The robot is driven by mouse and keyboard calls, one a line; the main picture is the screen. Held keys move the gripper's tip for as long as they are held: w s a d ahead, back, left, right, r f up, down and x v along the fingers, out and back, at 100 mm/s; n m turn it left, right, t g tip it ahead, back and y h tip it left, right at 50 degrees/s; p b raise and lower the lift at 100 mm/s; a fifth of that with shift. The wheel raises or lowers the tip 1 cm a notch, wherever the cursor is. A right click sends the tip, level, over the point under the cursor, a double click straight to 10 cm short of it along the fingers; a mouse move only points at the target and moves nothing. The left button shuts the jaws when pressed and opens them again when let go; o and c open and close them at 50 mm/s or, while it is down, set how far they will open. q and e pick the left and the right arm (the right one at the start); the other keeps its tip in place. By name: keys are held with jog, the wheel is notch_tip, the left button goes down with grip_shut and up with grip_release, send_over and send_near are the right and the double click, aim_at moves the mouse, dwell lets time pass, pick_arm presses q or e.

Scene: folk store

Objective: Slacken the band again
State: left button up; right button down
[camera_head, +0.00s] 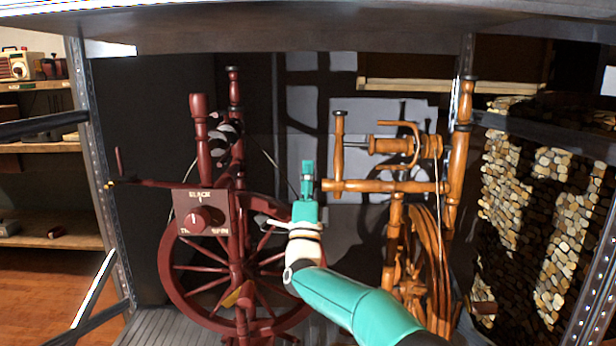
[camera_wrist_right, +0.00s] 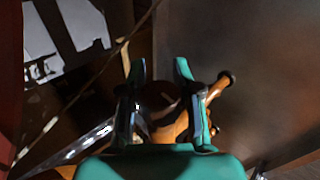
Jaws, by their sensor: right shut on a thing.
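A wooden spinning wheel (camera_head: 412,262) in orange-brown stands at right, with a thin pale band (camera_head: 441,165) by its post. My right gripper (camera_head: 308,178) is at the left end of its horizontal wooden bar (camera_head: 365,186). In the wrist view its teal fingers (camera_wrist_right: 160,92) are shut on a brown wooden part, mostly shadowed. A red spinning wheel (camera_head: 166,262) stands at left. Its plate (camera_head: 182,204) reads SLACK at the top and SPIN at lower right; the rest is partly hidden by a red knob (camera_head: 205,220). My left gripper is out of view.
A metal rack frame (camera_head: 103,180) encloses both wheels, with a shelf (camera_head: 290,14) overhead. A stone-patterned panel (camera_head: 565,225) is at right. Wooden shelves (camera_head: 40,148) with small items are at far left. The red wheel's rim is close to my right arm.

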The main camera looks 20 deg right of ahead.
notch_tip(320, 180, down, 3)
jog(key=g+y+p, duration=0.2)
jog(key=g+p, duration=0.3)
jog(key=p, duration=0.9)
jog(key=g+y+p, duration=0.2)
jog(key=g+p, duration=0.3)
jog(key=p, duration=0.9)
jog(key=g+y+p, duration=0.1)
jog(key=g+p, duration=0.4)
jog(key=p, duration=0.9)
jog(key=shift+a+f+y, duration=0.1)
jog(key=shift+f+y, duration=0.05)
jog(key=shift+y, duration=0.25)
jog(key=shift+f+p, duration=0.3)
jog(key=shift+p, duration=0.3)
